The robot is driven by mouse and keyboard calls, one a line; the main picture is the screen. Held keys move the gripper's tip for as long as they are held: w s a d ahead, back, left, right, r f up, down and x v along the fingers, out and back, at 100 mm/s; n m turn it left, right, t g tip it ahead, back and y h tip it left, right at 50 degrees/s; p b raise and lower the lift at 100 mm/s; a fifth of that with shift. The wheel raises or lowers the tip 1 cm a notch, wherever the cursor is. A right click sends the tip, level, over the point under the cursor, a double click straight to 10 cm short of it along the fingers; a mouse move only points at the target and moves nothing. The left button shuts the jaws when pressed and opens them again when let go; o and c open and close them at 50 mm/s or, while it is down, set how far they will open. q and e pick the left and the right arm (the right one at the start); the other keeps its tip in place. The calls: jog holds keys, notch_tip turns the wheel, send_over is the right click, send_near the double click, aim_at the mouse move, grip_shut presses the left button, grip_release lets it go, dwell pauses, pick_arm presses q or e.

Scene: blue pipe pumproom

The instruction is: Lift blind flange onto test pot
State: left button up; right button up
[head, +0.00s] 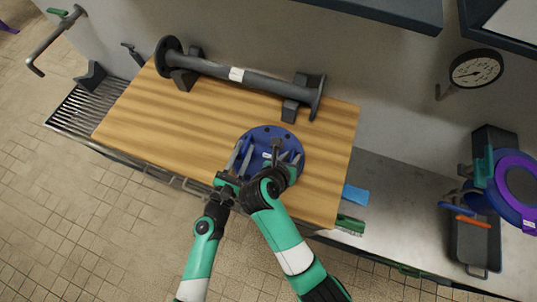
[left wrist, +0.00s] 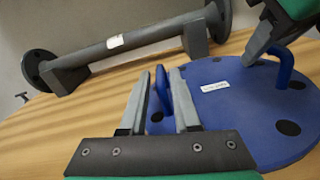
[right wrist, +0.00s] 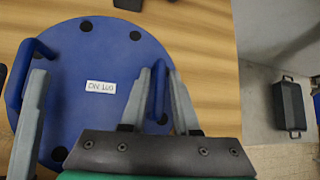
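The blue blind flange (head: 262,136) lies flat on the wooden board, with a white label (right wrist: 101,87) and two bar handles. My left gripper (head: 240,158) is open, its fingers on either side of the left handle (left wrist: 163,92). My right gripper (head: 286,158) is open, its fingers on either side of the right handle (right wrist: 158,92). Small gaps appear to show between fingers and handles in the wrist views. At the far right of the head view is a blue round fitting with a purple ring (head: 514,164), apparently the test pot; it is partly cut off.
A dark flanged pipe (head: 250,79) rests on supports along the back of the wooden board (head: 150,112). A blue pad (head: 355,195) and green brush (head: 350,225) lie right of the board. A dark tray (head: 466,268) stands before the pot. The steel counter between is mostly clear. A gauge (head: 476,69) is on the wall.

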pick_arm(q)
grip_shut()
pick_arm(e)
grip_shut()
pick_arm(q)
jog(key=shift+r, duration=0.15)
pick_arm(e)
jog(key=shift+r, duration=0.1)
dwell(0.6)
